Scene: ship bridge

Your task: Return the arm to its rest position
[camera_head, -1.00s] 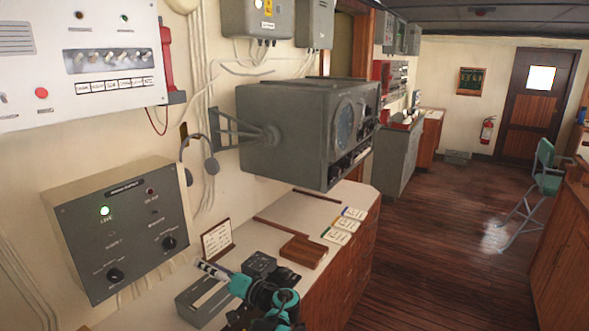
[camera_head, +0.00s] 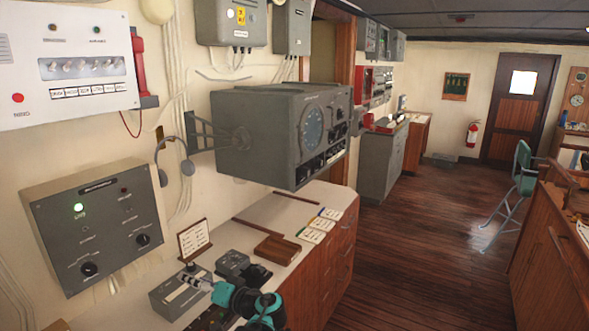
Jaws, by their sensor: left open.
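My left arm (camera_head: 243,303), black and teal, comes up from the bottom of the head view. Its gripper (camera_head: 188,275) points left, toward the wall, over the counter. It overlaps the grey box (camera_head: 180,297) in the picture. The fingers are small here, open, and nothing shows between them. I cannot tell the exact gap between gripper and box. My right gripper is not in view.
A grey control panel (camera_head: 103,225) with a lit green lamp is on the wall at left. A radar-like unit (camera_head: 255,150) juts out above the counter (camera_head: 270,215). A brown wooden block (camera_head: 276,249) lies on it. Open wooden floor (camera_head: 425,245) extends right.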

